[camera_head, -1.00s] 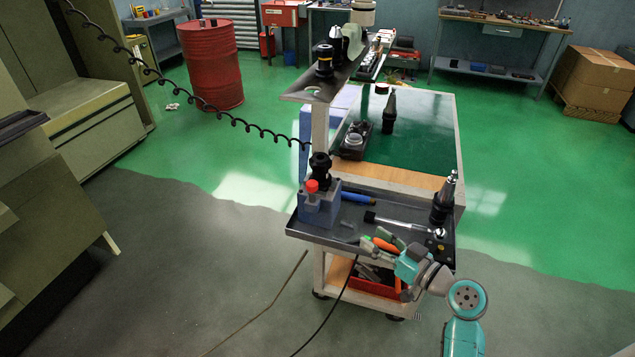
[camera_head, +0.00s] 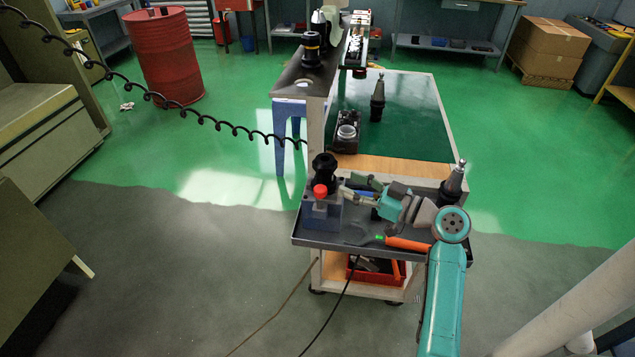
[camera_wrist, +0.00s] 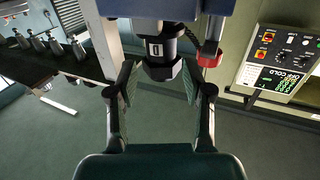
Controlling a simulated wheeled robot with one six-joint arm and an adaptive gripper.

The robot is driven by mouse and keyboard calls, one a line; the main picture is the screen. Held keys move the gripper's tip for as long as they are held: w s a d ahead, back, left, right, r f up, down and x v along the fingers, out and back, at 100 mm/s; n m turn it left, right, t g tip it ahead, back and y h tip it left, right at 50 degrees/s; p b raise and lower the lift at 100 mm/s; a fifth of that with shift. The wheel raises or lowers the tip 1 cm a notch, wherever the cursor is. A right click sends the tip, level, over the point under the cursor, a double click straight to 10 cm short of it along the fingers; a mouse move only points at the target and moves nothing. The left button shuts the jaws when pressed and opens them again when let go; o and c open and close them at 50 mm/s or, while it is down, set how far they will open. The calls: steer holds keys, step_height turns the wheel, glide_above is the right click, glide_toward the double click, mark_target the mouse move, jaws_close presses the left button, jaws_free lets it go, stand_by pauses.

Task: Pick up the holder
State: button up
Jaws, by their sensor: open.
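A black tool holder (camera_head: 324,168) stands upright in a blue-grey block (camera_head: 322,212) with a red knob, at the left end of the cart's tray. My gripper (camera_head: 350,192) is just right of the block, its fingers pointing left at it. In the wrist view, the holder (camera_wrist: 158,52) appears upside down, joined to the block at the top edge. My open gripper (camera_wrist: 161,82) has one finger on each side of the holder's end in that view. Contact cannot be told. A second, dark holder with a metal tip (camera_head: 454,182) stands at the tray's right end, partly behind my arm.
The red knob (camera_wrist: 208,58) is close to the right finger in the wrist view. An orange-handled tool (camera_head: 408,244) lies at the tray's front. A shelf (camera_head: 300,82) with more holders rises behind. A coiled black cable (camera_head: 215,122) hangs at left.

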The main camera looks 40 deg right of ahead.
mark_target(316, 170)
steer(key=x, duration=1)
steer(key=shift+w+a, duration=0.15)
steer(key=shift+w, duration=0.1)
jaws_close()
steer(key=shift+f, duration=0.1)
